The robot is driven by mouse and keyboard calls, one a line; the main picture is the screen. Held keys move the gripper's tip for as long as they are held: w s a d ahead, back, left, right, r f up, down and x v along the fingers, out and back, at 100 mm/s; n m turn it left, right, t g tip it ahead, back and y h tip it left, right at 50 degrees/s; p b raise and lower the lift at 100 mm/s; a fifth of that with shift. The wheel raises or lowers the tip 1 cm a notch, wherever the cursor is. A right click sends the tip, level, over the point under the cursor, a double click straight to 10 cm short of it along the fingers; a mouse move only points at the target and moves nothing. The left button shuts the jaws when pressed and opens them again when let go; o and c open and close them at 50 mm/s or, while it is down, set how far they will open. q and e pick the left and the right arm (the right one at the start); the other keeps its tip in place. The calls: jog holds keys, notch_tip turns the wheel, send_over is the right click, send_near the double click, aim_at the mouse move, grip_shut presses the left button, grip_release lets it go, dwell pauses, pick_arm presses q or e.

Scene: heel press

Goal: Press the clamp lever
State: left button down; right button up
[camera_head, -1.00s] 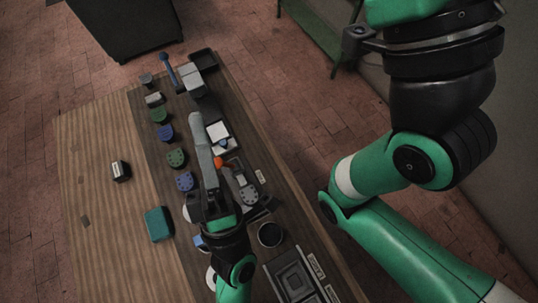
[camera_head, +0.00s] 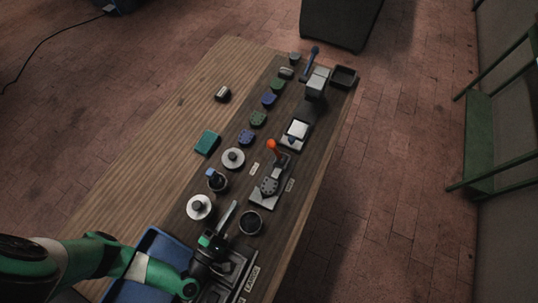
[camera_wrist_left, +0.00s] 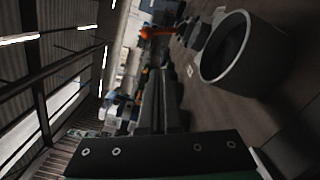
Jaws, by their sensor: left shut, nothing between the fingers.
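A clamp with an orange-knobbed lever (camera_head: 272,145) stands on a grey plate (camera_head: 263,202) near the middle of the bench. The lever slants up, with its knob raised above the plate. The orange knob also shows in the left wrist view (camera_wrist_left: 146,33), far past the fingertips. My left gripper (camera_head: 233,205) is shut and empty over the near end of the bench, clear of the lever. Its closed fingers fill the middle of the left wrist view (camera_wrist_left: 160,82). My right gripper is out of the picture.
A dark cup (camera_head: 250,222) stands close to the right of my left gripper. A press with a blue handle (camera_head: 311,56) stands at the far end. A blue tray (camera_head: 160,247) sits at front left.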

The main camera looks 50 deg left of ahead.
pick_arm(q)
jog(key=shift+x, duration=1.15)
jog(key=b, duration=0.3)
send_near(276, 151)
jog(key=w+a, duration=0.2)
jog(key=w+a+f, duration=0.1)
jog(key=w+a, duration=0.1)
jog(key=w, duration=0.1)
jog(key=shift+a+f, duration=0.2)
jog(key=shift+a, duration=0.05)
jog(key=shift+w+a, duration=0.15)
jog(key=shift+w, duration=0.35)
jog(key=shift+r, duration=0.1)
